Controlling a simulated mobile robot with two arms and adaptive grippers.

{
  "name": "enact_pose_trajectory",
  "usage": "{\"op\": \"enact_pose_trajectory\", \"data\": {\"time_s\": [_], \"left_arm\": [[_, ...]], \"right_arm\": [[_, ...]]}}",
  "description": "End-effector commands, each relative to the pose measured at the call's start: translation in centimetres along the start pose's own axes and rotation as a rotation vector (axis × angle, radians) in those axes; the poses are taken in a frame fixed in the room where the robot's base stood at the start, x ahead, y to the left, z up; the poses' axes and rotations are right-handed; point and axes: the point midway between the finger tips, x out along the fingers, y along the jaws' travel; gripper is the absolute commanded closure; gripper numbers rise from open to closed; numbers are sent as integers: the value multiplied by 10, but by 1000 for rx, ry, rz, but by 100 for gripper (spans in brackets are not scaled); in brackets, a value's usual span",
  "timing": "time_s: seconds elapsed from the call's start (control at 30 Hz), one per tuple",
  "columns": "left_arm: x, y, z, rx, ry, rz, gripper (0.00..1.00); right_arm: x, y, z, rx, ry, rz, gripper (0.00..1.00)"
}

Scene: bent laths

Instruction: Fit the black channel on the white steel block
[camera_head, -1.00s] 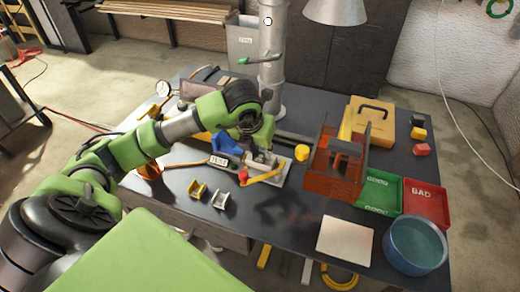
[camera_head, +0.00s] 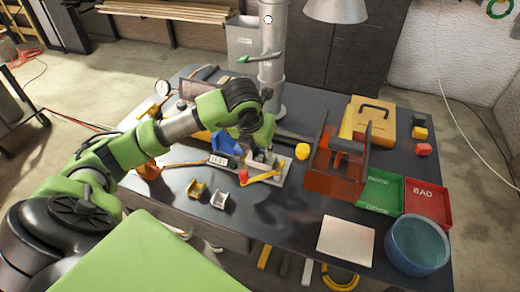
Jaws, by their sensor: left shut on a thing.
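My left gripper (camera_head: 260,154) reaches down over a pale grey fixture plate (camera_head: 272,181) in the middle of the dark table. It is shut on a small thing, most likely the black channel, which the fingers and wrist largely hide. The white steel block (camera_head: 264,158) shows only as a small pale patch under the fingers; I cannot tell whether the channel touches it. A yellow lever (camera_head: 264,176) with a red knob (camera_head: 243,176) lies at the fixture's front. A yellow channel (camera_head: 196,189) and a silver channel (camera_head: 219,199) stand in front. My right gripper is not in view.
A small labelled display (camera_head: 219,161) and a blue object (camera_head: 226,144) are left of the fixture. An orange bin (camera_head: 330,186), green tray (camera_head: 378,187), red tray (camera_head: 427,203) and teal bowl (camera_head: 416,245) stand right. A grey post (camera_head: 271,78) rises behind. The front middle is open.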

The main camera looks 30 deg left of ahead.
Motion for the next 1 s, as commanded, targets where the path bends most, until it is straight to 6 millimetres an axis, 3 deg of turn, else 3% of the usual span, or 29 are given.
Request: {"op": "enact_pose_trajectory", "data": {"time_s": [0.33, 0.37, 0.43, 0.8, 1.0], "left_arm": [[0, 0, 0, 0, 0, 0, 97], [0, 0, 0, 0, 0, 0, 73], [0, 0, 0, 0, 0, 0, 56], [-2, 0, 0, 0, 0, 0, 56], [-28, 0, 2, 1, -6, -1, 56]], "right_arm": [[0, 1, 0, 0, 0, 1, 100], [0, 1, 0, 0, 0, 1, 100], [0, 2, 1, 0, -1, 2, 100], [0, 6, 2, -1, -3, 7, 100], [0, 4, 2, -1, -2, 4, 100]]}}
